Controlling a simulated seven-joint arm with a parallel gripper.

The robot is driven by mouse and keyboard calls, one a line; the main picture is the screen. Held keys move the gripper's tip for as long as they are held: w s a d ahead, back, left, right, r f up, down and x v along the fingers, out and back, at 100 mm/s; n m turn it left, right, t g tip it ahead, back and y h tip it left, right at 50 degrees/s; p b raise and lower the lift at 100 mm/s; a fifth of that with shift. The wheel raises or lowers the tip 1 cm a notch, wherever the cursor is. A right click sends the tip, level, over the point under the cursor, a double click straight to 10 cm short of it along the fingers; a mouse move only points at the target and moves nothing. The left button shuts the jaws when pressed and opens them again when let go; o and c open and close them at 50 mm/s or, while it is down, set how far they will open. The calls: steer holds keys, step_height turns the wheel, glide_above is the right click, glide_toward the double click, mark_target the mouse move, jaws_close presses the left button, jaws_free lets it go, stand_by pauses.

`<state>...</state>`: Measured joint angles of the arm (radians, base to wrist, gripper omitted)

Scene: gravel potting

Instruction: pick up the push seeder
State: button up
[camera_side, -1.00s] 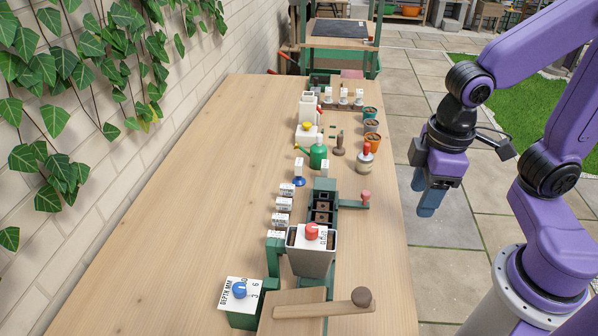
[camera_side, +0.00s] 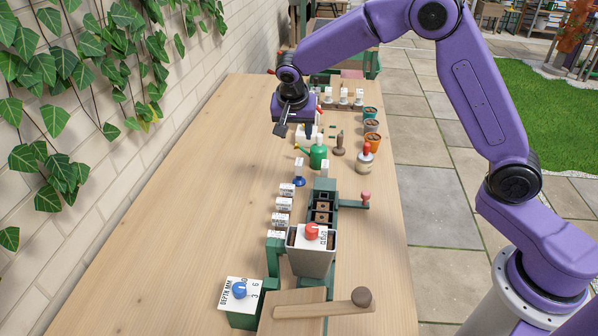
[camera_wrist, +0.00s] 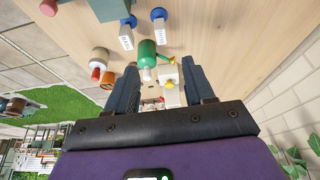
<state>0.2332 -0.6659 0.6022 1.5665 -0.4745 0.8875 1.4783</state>
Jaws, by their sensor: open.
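My gripper (camera_side: 295,129) is open and empty, pointing down above the far left part of the bench. In the wrist view its two dark fingers (camera_wrist: 160,68) stand apart with nothing held between them. No readable label marks the push seeder, so I cannot tell surely which piece it is. Two small pieces with white labels and blue ends show in the wrist view, one left (camera_wrist: 127,36) and one right (camera_wrist: 159,29). One of them, with a blue base (camera_side: 299,178), stands just in front of the green watering can (camera_side: 318,155) in the side view.
Nearer are a grey hopper with a red knob (camera_side: 311,255) and a depth box (camera_side: 240,300). The bench's left side (camera_side: 180,230) is clear.

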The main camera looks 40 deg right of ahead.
mark_target(299, 162)
steer(key=x, duration=1.7)
steer(key=shift+w+d+f, duration=0.2)
steer(key=shift+w+f, duration=0.05)
steer(key=shift+w, duration=0.05)
jaws_close()
